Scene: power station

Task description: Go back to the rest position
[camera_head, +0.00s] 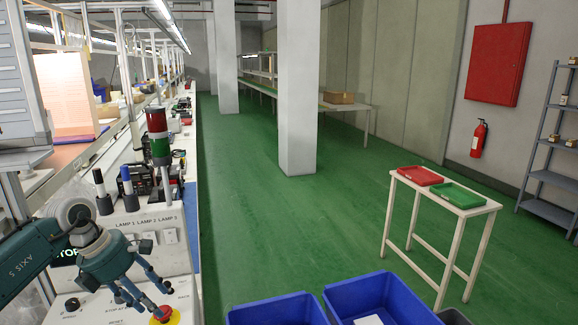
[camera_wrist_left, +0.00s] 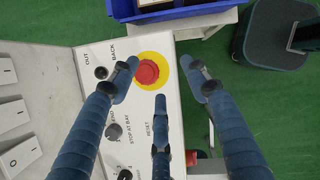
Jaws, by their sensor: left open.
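My left gripper (camera_head: 150,290) is at the lower left of the head view, over the front of a white control panel (camera_head: 135,228). It is open and holds nothing. In the left wrist view its blue fingers (camera_wrist_left: 168,100) are spread above the panel (camera_wrist_left: 110,60). A red emergency button (camera_head: 164,315) on a yellow ring is close to the fingertips; it also shows in the left wrist view (camera_wrist_left: 148,72), between the fingers. I cannot tell whether a finger touches it. My right gripper is not in view.
Two blue crates (camera_head: 378,282) stand at the bottom centre. A white table (camera_head: 447,200) with a red tray (camera_head: 420,175) and a green tray (camera_head: 458,194) stands at the right. A signal tower (camera_head: 158,135) rises behind the panel. The green floor (camera_head: 270,215) between is clear.

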